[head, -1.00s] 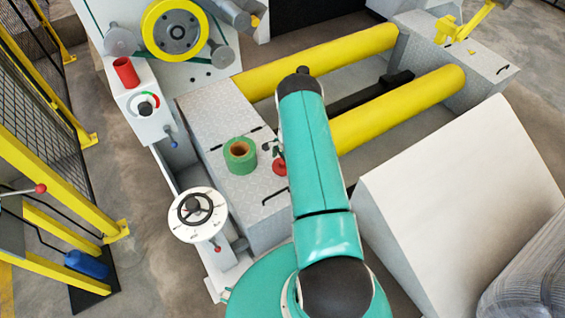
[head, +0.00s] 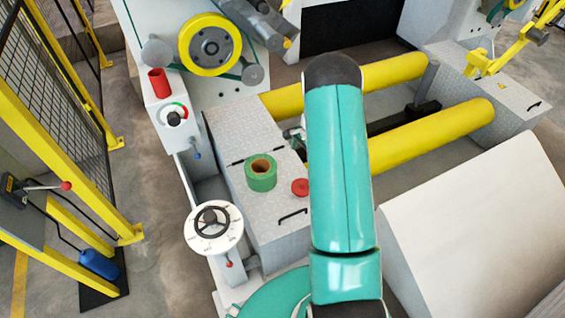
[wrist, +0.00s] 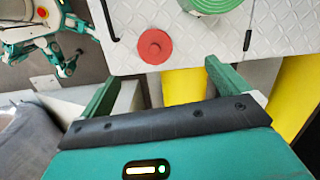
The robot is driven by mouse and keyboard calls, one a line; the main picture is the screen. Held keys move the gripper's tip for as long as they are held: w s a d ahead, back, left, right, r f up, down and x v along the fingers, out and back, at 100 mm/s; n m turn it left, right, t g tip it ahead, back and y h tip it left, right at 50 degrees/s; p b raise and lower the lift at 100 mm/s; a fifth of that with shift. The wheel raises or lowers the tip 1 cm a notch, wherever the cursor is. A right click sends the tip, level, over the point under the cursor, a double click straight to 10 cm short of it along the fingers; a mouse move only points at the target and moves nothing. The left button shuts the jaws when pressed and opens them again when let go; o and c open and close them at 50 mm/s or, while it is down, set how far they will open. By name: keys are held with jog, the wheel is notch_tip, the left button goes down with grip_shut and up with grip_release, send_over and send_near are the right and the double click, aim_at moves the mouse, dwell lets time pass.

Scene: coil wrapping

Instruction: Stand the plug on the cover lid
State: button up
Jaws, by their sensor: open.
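The plug, a flat red disc (head: 300,187), lies on the grey tread-plate cover lid (head: 275,218), just right of a green roll. The wrist view shows the plug (wrist: 155,46) from above, with a small dark mark at its middle, on the patterned lid (wrist: 185,42). My gripper (wrist: 160,75) is open and empty. Its two green fingers are wide apart, and the plug lies beyond the fingertips, between their lines. In the head view my teal arm hides most of the gripper; only a small part shows left of the arm, behind the plug.
The green roll (head: 261,174) with a brown core stands on the lid beside the plug. Black handles (head: 293,217) stick up from the lid. Yellow rollers (head: 440,131) lie to the right. A white dial with a handwheel (head: 213,228) stands at front left, and a red cup (head: 159,82) farther back.

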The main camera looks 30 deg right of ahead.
jog(key=s+a+r+n+t, duration=0.1)
jog(key=s+a+r+n, duration=0.3)
jog(key=r, duration=0.6)
jog(key=a+r+n+t+h, duration=0.1)
jog(key=a+r+n, duration=0.1)
jog(key=a+r, duration=0.6)
jog(key=s+a+r+n, duration=0.2)
jog(key=a+r, duration=0.1)
jog(key=r, duration=0.9)
jog(key=s+a+r+n+t, duration=0.1)
jog(key=s+a+r+n, duration=0.3)
jog(key=s, duration=0.6)
jog(key=s+a+r+n+t, duration=0.2)
jog(key=s+a+r+n, duration=0.3)
jog(key=s, duration=0.5)
jog(key=shift+s+a+r+h, duration=0.25)
jog(key=shift+a+r, duration=0.25)
jog(key=shift+a, duration=0.6)
jog(key=shift+d, duration=0.1)
